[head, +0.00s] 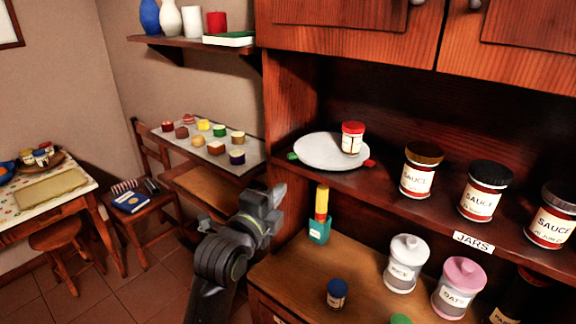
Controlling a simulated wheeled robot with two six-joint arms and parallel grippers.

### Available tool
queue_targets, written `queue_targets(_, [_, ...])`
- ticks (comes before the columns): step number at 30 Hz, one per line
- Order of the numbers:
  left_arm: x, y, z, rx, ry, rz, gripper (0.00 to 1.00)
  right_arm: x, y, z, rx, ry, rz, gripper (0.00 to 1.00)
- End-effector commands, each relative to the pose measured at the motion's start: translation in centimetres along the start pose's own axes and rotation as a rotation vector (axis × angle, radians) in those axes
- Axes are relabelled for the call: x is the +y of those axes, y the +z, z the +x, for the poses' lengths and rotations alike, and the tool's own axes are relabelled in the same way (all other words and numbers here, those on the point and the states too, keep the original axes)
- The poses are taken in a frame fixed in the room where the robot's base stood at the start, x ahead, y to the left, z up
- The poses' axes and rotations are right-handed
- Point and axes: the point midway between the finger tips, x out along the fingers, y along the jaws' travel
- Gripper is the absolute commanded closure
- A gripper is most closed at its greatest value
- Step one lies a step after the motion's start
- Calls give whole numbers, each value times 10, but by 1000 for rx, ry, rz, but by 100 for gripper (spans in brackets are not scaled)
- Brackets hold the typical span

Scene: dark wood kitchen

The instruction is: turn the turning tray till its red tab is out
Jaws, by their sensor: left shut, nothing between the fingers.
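The turning tray (318,153) is a pale grey round plate on the cupboard shelf. Its red tab (370,163) points to the right, near the shelf's front edge. A green tab (292,157) shows at its left side. A jar with a red lid (352,139) stands upright on the tray's right part. My left gripper (277,192) is shut and empty, below and left of the tray, apart from it and in front of the cupboard's left side. My right gripper is not in view.
Several sauce jars (421,171) stand right of the tray on the same shelf. Below are a teal holder (320,230), a dark-blue-lidded jar (337,294), a rice jar (404,263) and an oats jar (459,288). A side table (160,136) with small coloured items stands at the left.

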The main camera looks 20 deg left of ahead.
Motion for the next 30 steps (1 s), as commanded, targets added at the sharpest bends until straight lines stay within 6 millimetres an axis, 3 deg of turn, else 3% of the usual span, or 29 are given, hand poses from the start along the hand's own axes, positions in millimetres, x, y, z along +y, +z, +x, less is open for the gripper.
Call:
queue_targets(18, [-4,2,93,-1,0,1,100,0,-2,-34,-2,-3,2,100])
queue_targets(30, [-1,28,116,-1,-1,-1,100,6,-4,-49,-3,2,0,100])
